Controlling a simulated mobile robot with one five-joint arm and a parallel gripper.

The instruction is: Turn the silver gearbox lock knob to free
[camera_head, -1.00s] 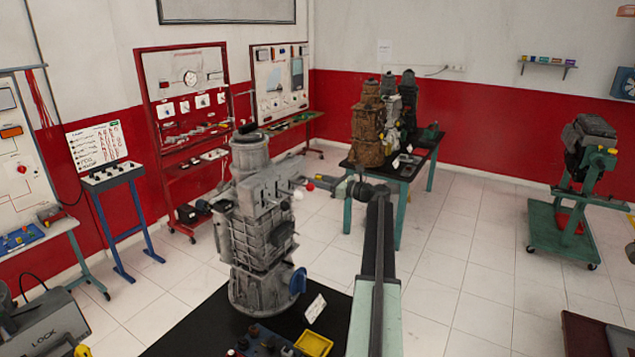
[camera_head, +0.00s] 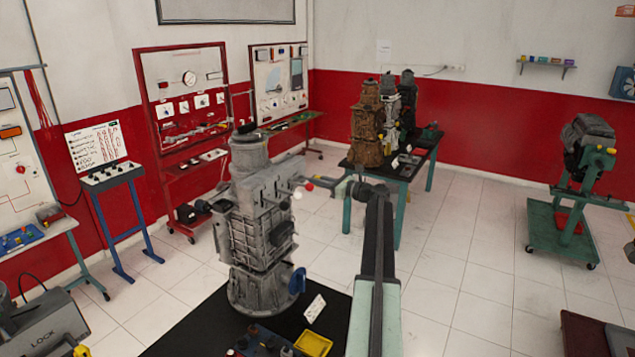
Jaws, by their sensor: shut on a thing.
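The silver-grey gearbox (camera_head: 262,235) stands upright on a black-topped table (camera_head: 190,325) in the foreground. A small red knob (camera_head: 309,186) and a white round knob (camera_head: 298,195) show at its upper right side. My arm reaches up from the bottom and bends left to this side. My gripper (camera_head: 314,184) is at the red knob, small in view, and is shut on it. The jaws' grip is too small to see in detail, and I cannot read any lock or free marking on the gearbox.
A yellow tray (camera_head: 313,344) and a white card (camera_head: 315,307) are on the near table. Another table (camera_head: 408,173) with more gearboxes stands behind. A green engine stand (camera_head: 562,232) is at the right. A grey box marked LOCK (camera_head: 48,330) is at the lower left. Tiled floor between is clear.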

